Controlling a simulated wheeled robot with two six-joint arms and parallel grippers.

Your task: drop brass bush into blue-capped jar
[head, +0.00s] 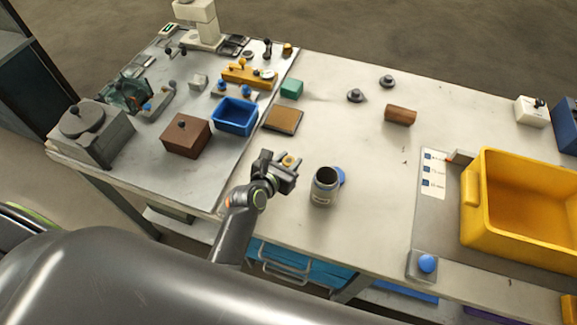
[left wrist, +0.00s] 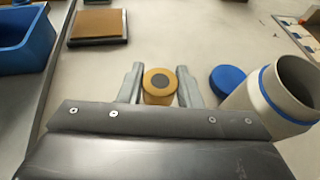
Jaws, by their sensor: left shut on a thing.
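The brass bush (left wrist: 159,86) is a short gold cylinder with a dark centre. My left gripper (left wrist: 158,90) is shut on it, one finger on each side. In the head view the left gripper (head: 288,164) holds the bush (head: 289,160) up and to the left of the jar. The jar (head: 324,187) is grey and stands upright and open on the table. It also shows at the right of the left wrist view (left wrist: 277,92). Its blue cap (head: 340,175) lies on the table beside it, also in the left wrist view (left wrist: 225,80). My right gripper is not in view.
A brown square pad (head: 283,120) and a blue bin (head: 235,116) lie beyond the left gripper. A yellow crate (head: 520,205) stands at the right, with a blue button box (head: 427,264) at the front edge. The table right of the jar is clear.

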